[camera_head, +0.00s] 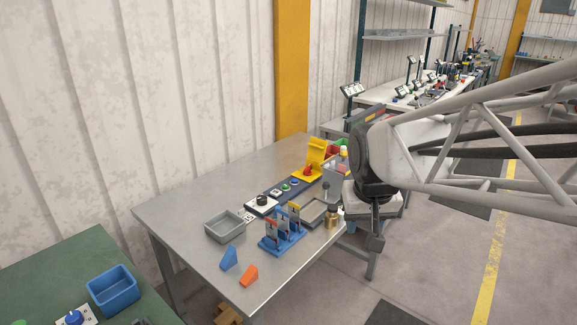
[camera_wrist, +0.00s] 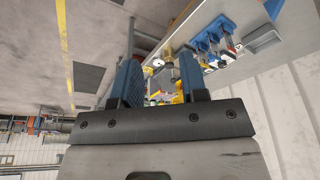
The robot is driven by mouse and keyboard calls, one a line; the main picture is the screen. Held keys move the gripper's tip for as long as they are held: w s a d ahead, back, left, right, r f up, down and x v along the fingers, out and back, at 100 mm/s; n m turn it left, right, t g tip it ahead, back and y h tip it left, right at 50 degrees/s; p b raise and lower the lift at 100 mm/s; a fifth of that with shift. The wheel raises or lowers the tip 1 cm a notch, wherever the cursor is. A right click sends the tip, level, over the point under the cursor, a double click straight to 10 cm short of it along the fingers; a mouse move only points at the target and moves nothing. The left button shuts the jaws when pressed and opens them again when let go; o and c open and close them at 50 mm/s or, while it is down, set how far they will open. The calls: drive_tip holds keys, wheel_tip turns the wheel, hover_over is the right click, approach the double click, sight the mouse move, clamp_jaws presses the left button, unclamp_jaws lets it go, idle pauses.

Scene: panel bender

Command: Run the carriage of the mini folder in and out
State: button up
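The mini folder seems to be the low grey frame (camera_head: 314,212) with a dark upright knob (camera_head: 326,187), near the right edge of the steel table. I cannot make out its carriage or how far in or out it stands. My gripper (camera_wrist: 158,68) shows two blue fingers spread well apart in the wrist view, with nothing held between them. In the head view my wrist hangs just beyond the table's right edge, to the right of the frame and apart from it. The arm covers part of the bench behind.
On the steel table (camera_head: 180,217) are a grey tray (camera_head: 225,226), a blue rack (camera_head: 283,238), blue (camera_head: 229,258) and orange (camera_head: 249,275) wedges, a brass-coloured cylinder (camera_head: 332,217), a button row (camera_head: 285,188) and a yellow holder (camera_head: 314,158). The table's left part is clear.

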drive_tip(key=w+d+f, duration=0.1)
drive_tip(key=w+f, duration=0.2)
drive_tip(key=w, duration=1.9)
drive_tip(key=m+t, duration=0.1)
hover_over(326, 185)
drive_tip(key=s, duration=0.3)
wheel_tip(326, 185, down, 13)
drive_tip(key=shift+w+f+t, duration=0.15)
drive_tip(key=shift+w+t, duration=0.15)
drive_tip(key=shift+w, duration=0.3)
drive_tip(key=shift+x, duration=3.95)
drive_tip(key=shift+s, duration=0.1)
clamp_jaws()
drive_tip(key=shift+a, duration=0.1)
